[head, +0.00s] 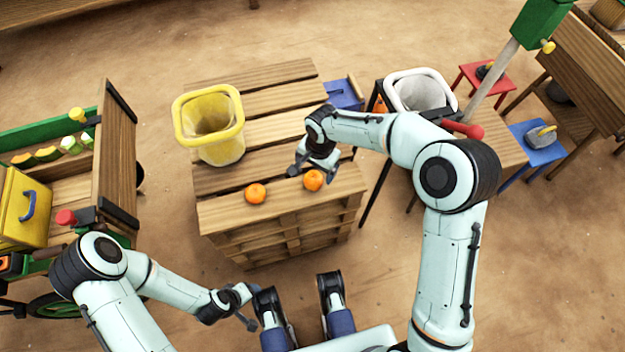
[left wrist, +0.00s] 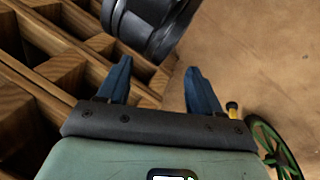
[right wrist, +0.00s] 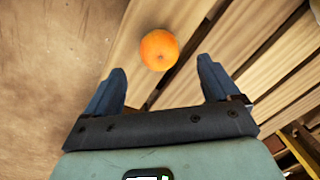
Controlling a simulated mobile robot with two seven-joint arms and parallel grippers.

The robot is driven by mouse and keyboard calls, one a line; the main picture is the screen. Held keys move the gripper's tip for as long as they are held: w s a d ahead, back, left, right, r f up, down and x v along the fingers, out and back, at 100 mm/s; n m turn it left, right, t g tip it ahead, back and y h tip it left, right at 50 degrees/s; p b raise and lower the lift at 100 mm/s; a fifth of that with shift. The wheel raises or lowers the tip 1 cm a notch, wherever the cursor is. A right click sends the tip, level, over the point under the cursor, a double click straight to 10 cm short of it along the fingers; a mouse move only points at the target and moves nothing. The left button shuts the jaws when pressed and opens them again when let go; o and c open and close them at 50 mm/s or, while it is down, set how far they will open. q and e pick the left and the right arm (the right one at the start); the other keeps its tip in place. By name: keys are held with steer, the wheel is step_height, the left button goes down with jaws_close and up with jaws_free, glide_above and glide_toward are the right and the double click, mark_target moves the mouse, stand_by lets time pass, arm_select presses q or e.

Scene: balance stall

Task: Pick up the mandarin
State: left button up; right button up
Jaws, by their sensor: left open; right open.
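Two mandarins rest on the near edge of the slatted wooden crate table: a left mandarin (head: 255,193) and a right mandarin (head: 313,180). My right gripper (head: 300,170) is open above the crate, close to the right mandarin. In the right wrist view one mandarin (right wrist: 159,50) lies beyond the open fingers (right wrist: 160,88), apart from them. I cannot tell for certain which one it is. My left gripper (head: 248,308) is low in front of the crate, away from the fruit. The left wrist view shows its fingers (left wrist: 158,88) open and empty.
A yellow bin (head: 222,150) stands on the crate (head: 275,128) at the back left. A white bin (head: 420,92) stands on a stand at the right. A cart with a yellow box (head: 22,205) is at the left. The crate's middle slats are clear.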

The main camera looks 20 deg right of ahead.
mark_target(314, 176)
steer(key=f, duration=0.2)
steer(key=f+b, duration=0.1)
steer(key=f, duration=0.3)
steer(key=shift+w+a+f+b, duration=0.15)
steer(key=shift+w+f+b, duration=0.1)
steer(key=shift+b, duration=0.1)
arm_select(q)
steer(key=w+f, duration=0.1)
steer(key=w+a+f, duration=0.1)
steer(key=shift+w+a+t, duration=0.2)
steer(key=shift+w+t, duration=0.1)
steer(key=shift+t, duration=0.1)
arm_select(e)
steer(key=shift+r, duration=0.1)
steer(key=c, duration=1.2)
